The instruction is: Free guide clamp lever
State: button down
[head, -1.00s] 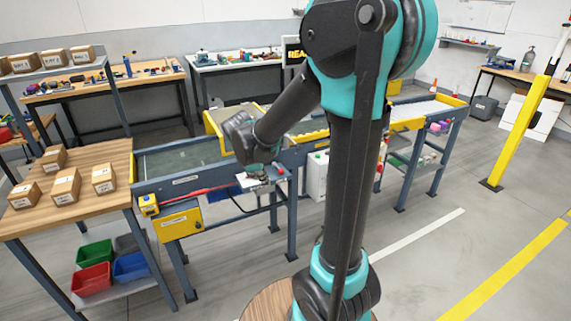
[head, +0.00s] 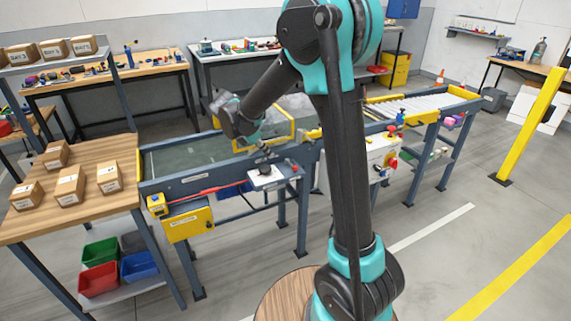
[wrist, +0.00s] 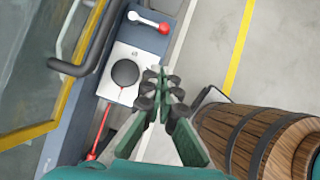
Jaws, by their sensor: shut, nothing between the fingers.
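A pale lever with a red knob (wrist: 150,22) lies on the conveyor's blue side rail in the wrist view, near the top. Its small red end (head: 295,168) shows in the head view. Next to it is a white plate with a round black knob (wrist: 125,72); this plate (head: 268,182) also shows on the conveyor's near side in the head view. My gripper (wrist: 165,85) is shut and empty, apart from the lever and to the right of the black knob in the wrist view. In the head view my gripper (head: 262,148) is small and partly unclear.
A red cord (head: 215,191) runs along the conveyor side above a yellow box (head: 190,225). A black bar handle (wrist: 75,68) and yellow-edged frame (wrist: 30,135) lie left of the plate. A wooden table (head: 30,225) with small cartons stands left.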

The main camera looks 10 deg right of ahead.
send_near(291, 165)
jog(key=s+f, duration=0.1)
jog(key=f, duration=0.1)
jog(key=s+f, duration=0.1)
jog(key=s, duration=0.1)
jog(key=shift+a+f, duration=0.2)
jog(key=shift+f, duration=0.2)
jog(key=shift+w+d+f, duration=0.2)
jog(key=shift+d+f, duration=0.1)
jog(key=shift+d, duration=0.25)
jog(key=shift+w+d+f, duration=0.25)
jog(key=shift+d, duration=0.25)
jog(key=shift+w+d+f, duration=0.25)
jog(key=shift+w+d, duration=0.05)
jog(key=shift+d, duration=0.2)
jog(key=shift+d+f, duration=0.1)
jog(key=shift+d, duration=0.05)
